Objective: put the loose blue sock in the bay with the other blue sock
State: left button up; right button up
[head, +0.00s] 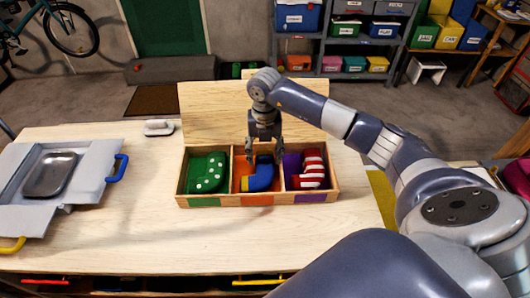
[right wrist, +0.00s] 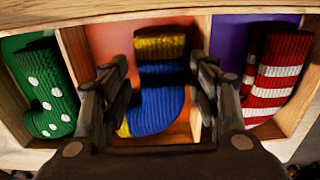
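A blue sock (head: 262,178) with yellow parts lies in the middle, orange-lined bay of a wooden sorting box (head: 230,201). It also shows in the right wrist view (right wrist: 157,115). I cannot tell whether a second blue sock lies under it; no blue sock shows outside the box. My right gripper (head: 265,152) points down over this bay. In the right wrist view its fingers (right wrist: 160,68) are apart on either side of the sock, with nothing visibly gripped. My left gripper is not in view.
The left bay holds a green dotted sock (head: 206,172), the right bay a red-and-white striped sock (head: 310,170). A grey open case (head: 95,165) with a metal dish (head: 50,174) is at left. A white brush-like object (head: 159,128) lies behind. The table front is clear.

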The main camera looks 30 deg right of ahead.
jog(key=shift+d+r, duration=0.1)
dwell(0.3)
jog(key=shift+r+p, duration=0.75)
jog(key=shift+r, duration=0.05)
jog(key=shift+r+b, duration=0.5)
jog(key=shift+b, duration=0.2)
notch_tip(320, 180, up, 10)
jog(key=b, duration=0.2)
jog(key=shift+r, duration=0.25)
